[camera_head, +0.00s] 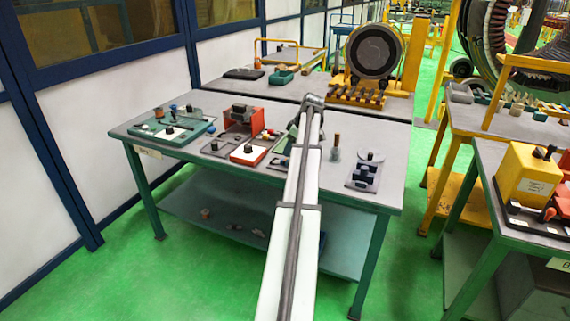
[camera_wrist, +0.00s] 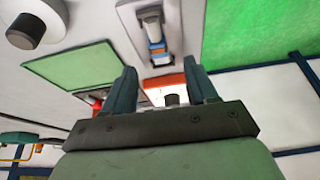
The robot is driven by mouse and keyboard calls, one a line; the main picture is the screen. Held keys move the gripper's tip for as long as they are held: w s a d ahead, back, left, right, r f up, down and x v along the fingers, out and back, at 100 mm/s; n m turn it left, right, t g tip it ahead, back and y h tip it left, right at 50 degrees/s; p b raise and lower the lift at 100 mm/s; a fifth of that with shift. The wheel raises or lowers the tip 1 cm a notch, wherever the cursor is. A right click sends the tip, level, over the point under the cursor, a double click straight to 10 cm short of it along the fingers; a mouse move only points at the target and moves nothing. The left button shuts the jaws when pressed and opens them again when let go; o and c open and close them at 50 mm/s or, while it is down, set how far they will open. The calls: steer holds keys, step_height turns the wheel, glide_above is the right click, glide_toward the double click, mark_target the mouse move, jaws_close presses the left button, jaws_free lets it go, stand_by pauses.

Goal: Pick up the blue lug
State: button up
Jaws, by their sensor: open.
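My gripper (camera_wrist: 165,80) is open in the wrist view, with its two dark green fingers apart and nothing held between them. A small block with a blue band (camera_wrist: 156,47) sits on a grey plate (camera_wrist: 128,20) beyond the fingertips, apart from them. It has white and orange-brown parts too. In the head view, a small blue piece (camera_head: 173,108) stands by the green tray at the table's left. I cannot tell which blue piece is the lug. My arm hides part of the table's middle, and my gripper is mostly hidden behind it there.
An orange-red and white fixture with a dark knob (camera_wrist: 172,99) shows between the fingers. The grey table (camera_head: 385,128) also holds a green tray (camera_head: 153,133), a red box (camera_head: 247,117) and dark blue blocks on a plate (camera_head: 364,172). The table's right edge is clear.

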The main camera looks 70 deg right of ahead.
mark_target(285, 159)
steer(key=shift+x, duration=3.05)
steer(key=shift+s+d, duration=0.1)
steer(key=shift+d, duration=0.05)
jaws_close()
steer(key=shift+r, duration=0.1)
